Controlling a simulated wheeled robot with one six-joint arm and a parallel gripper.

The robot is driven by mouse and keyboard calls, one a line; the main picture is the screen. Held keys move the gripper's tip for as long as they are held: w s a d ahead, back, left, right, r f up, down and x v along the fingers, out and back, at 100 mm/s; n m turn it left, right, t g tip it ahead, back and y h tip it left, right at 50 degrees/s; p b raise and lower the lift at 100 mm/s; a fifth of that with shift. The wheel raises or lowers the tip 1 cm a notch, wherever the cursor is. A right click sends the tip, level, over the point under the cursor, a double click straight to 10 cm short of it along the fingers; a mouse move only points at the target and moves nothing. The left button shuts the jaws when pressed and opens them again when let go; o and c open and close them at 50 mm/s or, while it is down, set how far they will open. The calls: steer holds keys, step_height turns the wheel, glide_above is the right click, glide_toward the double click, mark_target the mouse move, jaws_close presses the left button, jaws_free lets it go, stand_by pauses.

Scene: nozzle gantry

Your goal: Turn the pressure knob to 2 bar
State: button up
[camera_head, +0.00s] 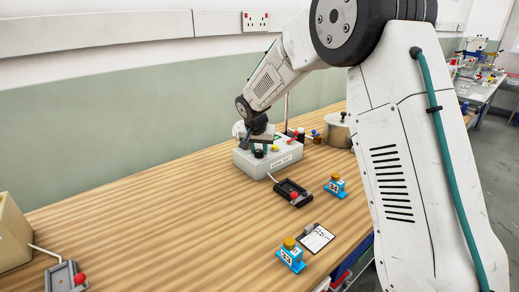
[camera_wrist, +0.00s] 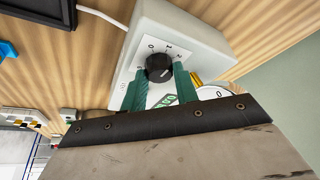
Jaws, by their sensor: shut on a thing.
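The pressure knob (camera_wrist: 158,68) is a round black dial on a pale control box (camera_wrist: 185,25), inside a printed scale with small numerals. Its pointer setting is too small to read surely. My gripper (camera_wrist: 160,74) has its green fingers on either side of the knob, shut on it. In the head view, my gripper (camera_head: 257,149) reaches down onto the front left of the control box (camera_head: 283,163), and mostly hides the knob. A white round gauge (camera_wrist: 213,92) is partly hidden behind my gripper in the wrist view; its needle cannot be read.
A metal pot (camera_head: 338,135) stands right of the box. The table's left middle is clear.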

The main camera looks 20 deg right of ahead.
steer(key=m+g+h, duration=0.1)
steer(key=m, duration=0.3)
steer(key=shift+w+a, duration=0.1)
steer(key=shift+m+g+h, duration=0.5)
steer(key=shift+m, duration=1.3)
steer(key=o, duration=1)
steer(key=shift+c, duration=0.2)
steer(key=v, duration=0.8)
steer(key=shift+w, duration=0.2)
